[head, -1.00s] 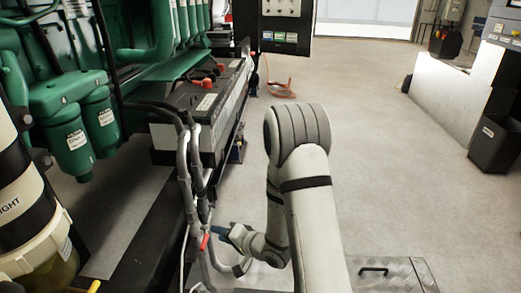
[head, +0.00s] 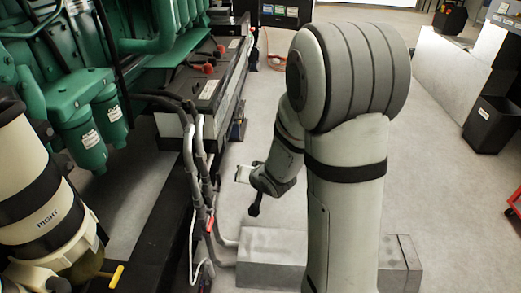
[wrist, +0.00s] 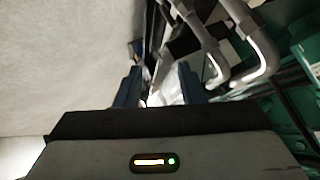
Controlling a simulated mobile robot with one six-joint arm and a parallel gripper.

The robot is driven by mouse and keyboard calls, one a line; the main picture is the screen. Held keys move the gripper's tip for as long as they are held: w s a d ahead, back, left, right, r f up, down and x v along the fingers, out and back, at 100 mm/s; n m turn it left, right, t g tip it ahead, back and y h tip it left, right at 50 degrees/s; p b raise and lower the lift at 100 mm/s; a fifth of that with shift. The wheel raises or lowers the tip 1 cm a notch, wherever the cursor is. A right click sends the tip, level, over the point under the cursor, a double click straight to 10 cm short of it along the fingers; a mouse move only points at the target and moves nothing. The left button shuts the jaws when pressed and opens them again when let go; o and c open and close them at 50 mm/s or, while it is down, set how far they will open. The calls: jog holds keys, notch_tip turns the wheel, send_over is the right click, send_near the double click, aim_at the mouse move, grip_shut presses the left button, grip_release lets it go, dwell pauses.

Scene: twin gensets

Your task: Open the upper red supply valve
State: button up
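A small red valve handle (head: 210,225) shows on the grey pipes (head: 197,170) beside the black engine frame, low in the head view. It is the only red handle I make out on these pipes; how far it is turned is too small to tell. My gripper (head: 243,174) is to the right of the pipes and higher in the picture than the handle, apart from it. In the wrist view my gripper (wrist: 158,85) has its two dark blue fingers spread, with no object clearly held between them. Grey pipes (wrist: 215,45) lie right of the fingers there; no red handle is clear.
Green engine parts (head: 88,135) and a striped cylinder marked RIGHT (head: 45,205) stand at left, with a yellow lever (head: 117,275) below. Black batteries with red caps (head: 208,68) sit behind the pipes. Open floor (head: 430,180) lies to the right.

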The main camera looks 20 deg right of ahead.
jog(key=s+d+r+g+h+p, duration=0.1)
jog(key=s+d+r+h+p, duration=0.1)
jog(key=r, duration=0.7)
jog(key=s+d+p, duration=0.1)
jog(key=p, duration=0.1)
jog(key=shift+s+r+n+p, duration=0.3)
jog(key=shift+p, duration=0.1)
jog(key=shift+d, duration=0.1)
jog(key=shift+c, duration=0.2)
